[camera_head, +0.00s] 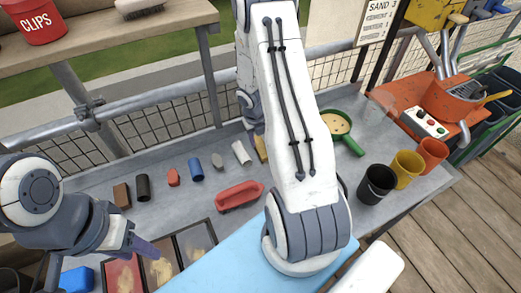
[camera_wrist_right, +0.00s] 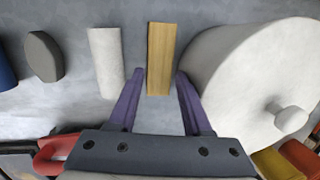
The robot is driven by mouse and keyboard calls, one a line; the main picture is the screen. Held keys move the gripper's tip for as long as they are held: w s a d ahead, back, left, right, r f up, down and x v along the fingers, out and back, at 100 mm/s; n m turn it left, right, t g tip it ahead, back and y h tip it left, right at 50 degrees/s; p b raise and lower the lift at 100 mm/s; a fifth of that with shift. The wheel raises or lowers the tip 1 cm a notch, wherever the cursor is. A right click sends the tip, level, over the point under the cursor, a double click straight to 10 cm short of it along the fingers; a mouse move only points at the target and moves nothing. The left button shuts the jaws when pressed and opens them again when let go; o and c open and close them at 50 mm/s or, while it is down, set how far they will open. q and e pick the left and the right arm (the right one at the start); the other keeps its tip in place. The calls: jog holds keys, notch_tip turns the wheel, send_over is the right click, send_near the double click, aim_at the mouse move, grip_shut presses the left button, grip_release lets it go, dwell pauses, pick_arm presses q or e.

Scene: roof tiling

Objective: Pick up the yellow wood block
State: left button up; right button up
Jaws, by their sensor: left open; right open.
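The yellow wood block (camera_wrist_right: 161,58) lies on the grey worktop, long and narrow, in the right wrist view. In the head view a small part of the block (camera_head: 261,147) shows beside my right arm, which hides the rest. My right gripper (camera_wrist_right: 160,76) is open, its two purple fingers apart at either side of the block's near end; I cannot tell how high they are above the worktop. Its fingers are hidden in the head view. My left gripper (camera_head: 146,249) is open and empty above the tray at the lower left.
A white piece (camera_wrist_right: 106,60) and a grey oval piece (camera_wrist_right: 43,57) lie left of the block. A large pale rounded shape is close on the right.

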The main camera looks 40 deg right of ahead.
aim_at(260, 146)
jog(key=f, duration=0.1)
jog(key=f+b, duration=0.1)
jog(key=f, duration=0.2)
jog(key=shift+w+d+f, duration=0.15)
jog(key=shift+w+d, duration=0.15)
jog(key=shift+d, duration=0.05)
grip_shut()
